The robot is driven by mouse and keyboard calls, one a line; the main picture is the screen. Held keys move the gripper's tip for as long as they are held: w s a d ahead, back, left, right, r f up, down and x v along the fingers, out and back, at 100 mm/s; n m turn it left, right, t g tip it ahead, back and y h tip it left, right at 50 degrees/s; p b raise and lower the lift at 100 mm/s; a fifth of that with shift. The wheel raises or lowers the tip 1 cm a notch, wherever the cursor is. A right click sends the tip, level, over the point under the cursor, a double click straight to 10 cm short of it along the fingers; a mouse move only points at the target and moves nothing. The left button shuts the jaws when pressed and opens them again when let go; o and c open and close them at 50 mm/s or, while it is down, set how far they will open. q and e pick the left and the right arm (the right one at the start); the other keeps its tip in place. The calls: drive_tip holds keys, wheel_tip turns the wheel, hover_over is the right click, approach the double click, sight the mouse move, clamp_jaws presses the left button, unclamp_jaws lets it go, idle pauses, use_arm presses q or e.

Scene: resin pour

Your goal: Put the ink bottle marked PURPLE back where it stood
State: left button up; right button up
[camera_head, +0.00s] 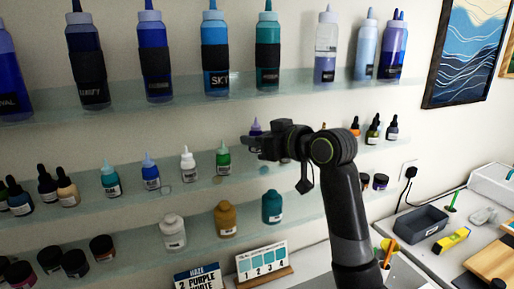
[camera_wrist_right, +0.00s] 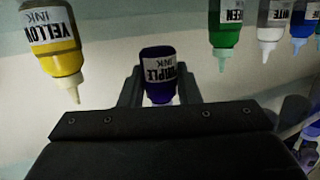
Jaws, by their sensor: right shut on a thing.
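My right gripper (camera_head: 256,145) is shut on the ink bottle marked PURPLE in front of the middle shelf (camera_head: 130,204). In the head view only the top of the purple bottle (camera_head: 256,127) shows above the fingers. In the right wrist view the purple bottle (camera_wrist_right: 158,68) sits between the two fingers (camera_wrist_right: 160,90), with part of its label readable. That view is turned over, so bottles show nozzle down. I cannot tell whether the bottle's base touches the shelf. My left gripper is not in view.
The green ink bottle (camera_head: 223,158) stands left of my gripper, then white (camera_head: 188,163) and blue (camera_head: 150,173). The yellow ink bottle (camera_wrist_right: 53,45) is on the purple bottle's other side in the right wrist view. Large bottles (camera_head: 215,55) stand above; jars (camera_head: 228,219) stand below.

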sight(257, 167)
wheel_tip(257, 167, down, 3)
drive_tip(key=shift+r+p, duration=0.1)
drive_tip(key=shift+p, duration=0.65)
drive_tip(key=shift+w+a+f+p, duration=0.1)
drive_tip(key=shift+w+f+p, duration=0.05)
drive_tip(key=shift+f+p, duration=0.35)
drive_tip(key=shift+f, duration=0.1)
drive_tip(key=shift+f, duration=0.2)
drive_tip(key=o, duration=1)
drive_tip(key=shift+c, duration=0.2)
drive_tip(key=shift+r, duration=0.15)
